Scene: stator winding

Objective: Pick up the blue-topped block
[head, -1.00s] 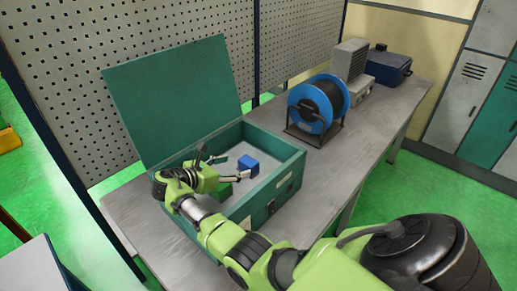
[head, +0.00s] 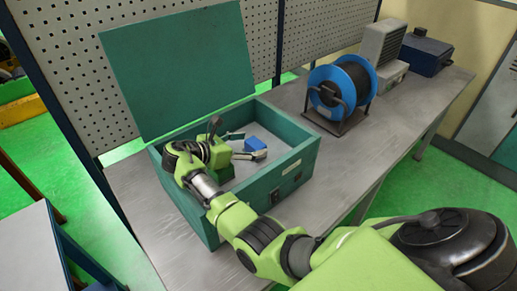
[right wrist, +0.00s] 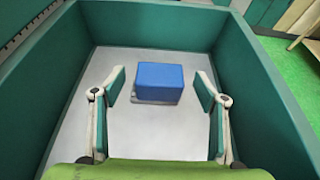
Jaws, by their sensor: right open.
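The blue-topped block (head: 256,143) lies on the pale floor of an open teal box (head: 292,172). In the right wrist view the block (right wrist: 160,78) shows its blue top, with a thin grey strip below it at the front edge. My right gripper (head: 238,138) reaches into the box from the near side. In the right wrist view its two fingers (right wrist: 160,88) are spread wide, one to each side of the block, with gaps on both sides. It holds nothing. In the head view the gripper's arm hides part of the box's inside. My left gripper is out of view.
The box's walls surround the gripper, and its raised lid (head: 175,70) stands at the back. A blue cable reel (head: 340,90), a grey unit (head: 384,50) and a dark blue case (head: 425,52) stand farther along the grey workbench (head: 400,120).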

